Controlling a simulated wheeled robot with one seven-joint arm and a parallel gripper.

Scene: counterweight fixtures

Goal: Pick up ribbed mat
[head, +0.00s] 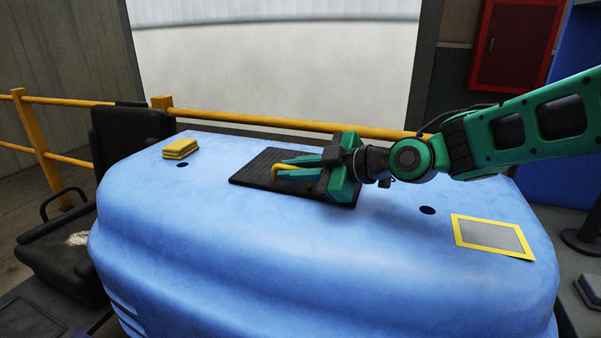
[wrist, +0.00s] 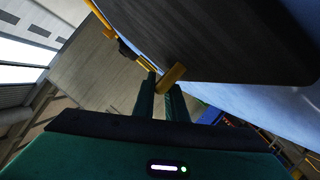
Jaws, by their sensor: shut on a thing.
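The ribbed mat (head: 252,163) is a flat black slab with fine ribs, on top of the blue rounded body (head: 300,245). A yellow handle (head: 275,172) stands up from it. My gripper (head: 290,168) reaches in from the right, with its green fingers shut on the handle. In the wrist view the handle (wrist: 172,75) sits between the fingertips, and the mat (wrist: 225,35) fills the upper right as a dark slab. The mat's right part is partly hidden behind my gripper in the head view. I see no clear gap beneath the mat.
Yellow folded cloths or pads (head: 180,148) lie on the left of the blue top. A yellow-framed grey panel (head: 493,237) is at the right, near a dark hole (head: 427,210). A yellow rail (head: 270,123) runs behind. A black seat (head: 60,240) stands left.

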